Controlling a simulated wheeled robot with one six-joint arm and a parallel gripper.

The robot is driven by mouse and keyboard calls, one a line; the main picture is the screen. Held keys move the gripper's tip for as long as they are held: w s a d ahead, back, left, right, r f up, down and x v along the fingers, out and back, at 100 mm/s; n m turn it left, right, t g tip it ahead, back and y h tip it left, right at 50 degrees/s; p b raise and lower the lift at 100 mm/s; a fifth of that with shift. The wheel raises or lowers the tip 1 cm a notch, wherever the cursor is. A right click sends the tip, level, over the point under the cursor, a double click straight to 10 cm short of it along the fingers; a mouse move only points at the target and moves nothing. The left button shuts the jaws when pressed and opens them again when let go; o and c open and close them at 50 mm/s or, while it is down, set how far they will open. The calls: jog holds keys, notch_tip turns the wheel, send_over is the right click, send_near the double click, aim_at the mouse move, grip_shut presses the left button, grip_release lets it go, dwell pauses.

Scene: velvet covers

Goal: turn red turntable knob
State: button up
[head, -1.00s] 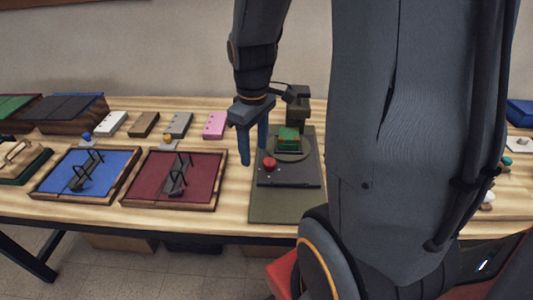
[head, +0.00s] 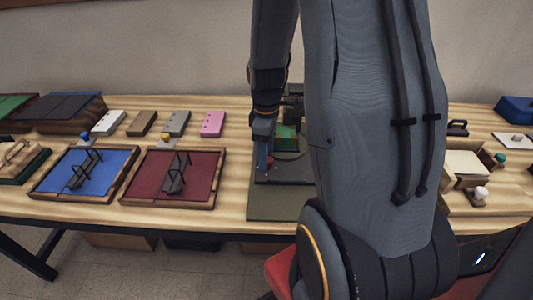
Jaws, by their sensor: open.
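The red turntable knob (head: 270,161) sits near the front left of the dark turntable base (head: 290,178), partly hidden by my gripper. My gripper (head: 264,165) points down at the knob, with a blue finger right beside or in front of it. The jaws are open. I cannot tell whether a finger touches the knob. A green block (head: 286,137) stands on the turntable's round plate, partly covered by my arm.
A red velvet tray (head: 150,188) and a blue velvet tray (head: 62,182) lie to the left. Several small boxes, one pink (head: 212,124), line the back. A wooden box with a white-topped knob (head: 481,193) stands to the right.

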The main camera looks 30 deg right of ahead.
jog(key=shift+f, duration=0.25)
jog(key=c, duration=1)
jog(key=shift+c, duration=0.2)
